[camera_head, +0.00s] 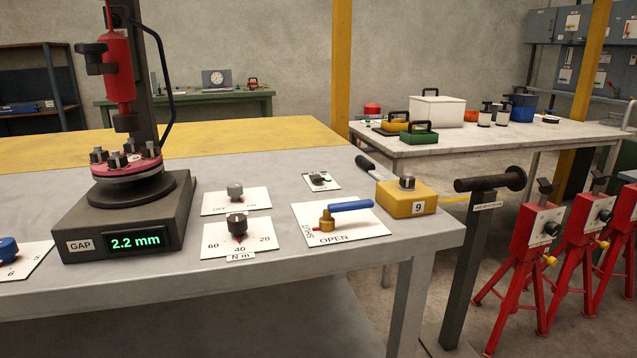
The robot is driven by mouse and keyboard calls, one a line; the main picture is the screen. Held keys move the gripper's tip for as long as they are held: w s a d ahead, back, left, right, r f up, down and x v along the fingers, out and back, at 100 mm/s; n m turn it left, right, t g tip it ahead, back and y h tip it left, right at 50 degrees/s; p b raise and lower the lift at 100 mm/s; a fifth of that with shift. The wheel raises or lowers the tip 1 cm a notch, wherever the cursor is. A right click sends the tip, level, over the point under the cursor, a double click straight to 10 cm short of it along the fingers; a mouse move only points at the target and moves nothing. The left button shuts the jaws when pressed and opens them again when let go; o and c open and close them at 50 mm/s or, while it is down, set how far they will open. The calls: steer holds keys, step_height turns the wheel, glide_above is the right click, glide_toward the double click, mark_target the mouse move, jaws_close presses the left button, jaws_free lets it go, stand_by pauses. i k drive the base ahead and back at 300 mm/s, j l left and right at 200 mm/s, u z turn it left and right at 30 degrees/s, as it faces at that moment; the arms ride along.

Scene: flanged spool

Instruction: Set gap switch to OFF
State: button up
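A gap readout (136,242) on the front of a dark base shows "2.2 mm" in green next to a "GAP" label. A small white plate (333,187) near the table's back edge carries a dark switch (318,178) with a green spot beside it. A second white plate (214,208) holds a grey rotary knob (235,189). The lettering on both plates is too small to read surely, so I cannot tell which is the gap switch or its setting. My gripper is not in view.
A black knob (237,222) sits on a 60-40-20 N m plate. A blue-handled valve (345,208) on a SHUT/OPEN plate and a yellow box (402,199) marked 9 stand to the right. A red tool (118,70) stands over the flanged spool (126,165). Red tripod stands (541,262) are right of the table.

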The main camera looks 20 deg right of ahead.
mark_target(316, 178)
steer(key=i+z, duration=0.55)
steer(key=i+j+z, duration=0.1)
steer(key=i, duration=0.2)
steer(key=i+j+z, duration=0.1)
steer(key=i+j, duration=0.1)
steer(key=i, duration=0.05)
